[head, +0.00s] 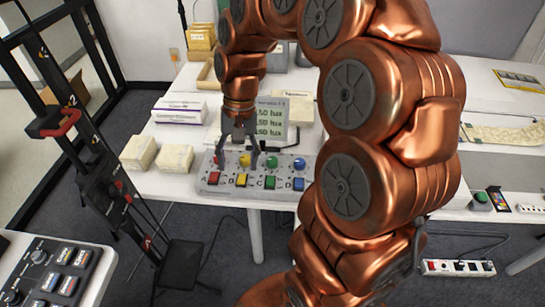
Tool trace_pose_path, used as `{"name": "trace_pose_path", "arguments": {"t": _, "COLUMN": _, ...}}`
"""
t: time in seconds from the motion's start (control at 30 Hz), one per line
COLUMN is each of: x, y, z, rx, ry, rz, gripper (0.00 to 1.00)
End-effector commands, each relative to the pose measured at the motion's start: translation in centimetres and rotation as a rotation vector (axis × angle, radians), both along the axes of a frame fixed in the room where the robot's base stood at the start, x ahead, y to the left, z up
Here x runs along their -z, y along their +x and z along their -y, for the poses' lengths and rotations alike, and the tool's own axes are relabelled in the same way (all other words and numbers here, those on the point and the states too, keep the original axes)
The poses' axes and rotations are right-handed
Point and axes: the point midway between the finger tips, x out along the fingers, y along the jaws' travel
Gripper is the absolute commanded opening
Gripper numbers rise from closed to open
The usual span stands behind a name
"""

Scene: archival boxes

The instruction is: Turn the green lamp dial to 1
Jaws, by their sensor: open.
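The grey control panel (222,186) lies near the front edge of the white table. It has a back row of round dials in red, yellow, green and blue, and a front row of coloured squares in the same order. The green dial (271,161) is third from the left; its setting is too small to read. My gripper (239,161) is open and points down over the left half of the panel.
A display (271,117) with several "lux" readings stands behind the panel. Pale boxes (176,158) sit left of it, and a white box (180,111) lies farther back. A black stand (95,150) rises at the left.

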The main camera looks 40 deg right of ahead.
Motion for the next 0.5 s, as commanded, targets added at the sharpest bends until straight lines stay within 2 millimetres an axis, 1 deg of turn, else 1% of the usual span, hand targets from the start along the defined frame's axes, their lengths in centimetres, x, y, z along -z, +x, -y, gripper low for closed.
{"name": "trace_pose_path", "arguments": {"t": 0.03, "x": 0.5, "y": 1.3, "z": 0.9, "rx": 0.043, "ry": 0.009, "rz": -0.008, "gripper": 0.62}}
{"name": "trace_pose_path", "arguments": {"t": 0.17, "x": 1.7, "y": 4.3, "z": 3.3, "rx": 0.161, "ry": 0.028, "rz": -0.031, "gripper": 0.62}}
{"name": "trace_pose_path", "arguments": {"t": 0.2, "x": 2.2, "y": 5.1, "z": 4.2, "rx": 0.200, "ry": 0.032, "rz": -0.039, "gripper": 0.62}}
{"name": "trace_pose_path", "arguments": {"t": 0.27, "x": 3.0, "y": 6.3, "z": 5.4, "rx": 0.258, "ry": 0.041, "rz": -0.051, "gripper": 0.62}}
{"name": "trace_pose_path", "arguments": {"t": 0.37, "x": 4.4, "y": 8.1, "z": 8.0, "rx": 0.360, "ry": 0.049, "rz": -0.072, "gripper": 0.62}}
{"name": "trace_pose_path", "arguments": {"t": 0.5, "x": 6.8, "y": 10.1, "z": 11.9, "rx": 0.507, "ry": 0.054, "rz": -0.104, "gripper": 0.62}}
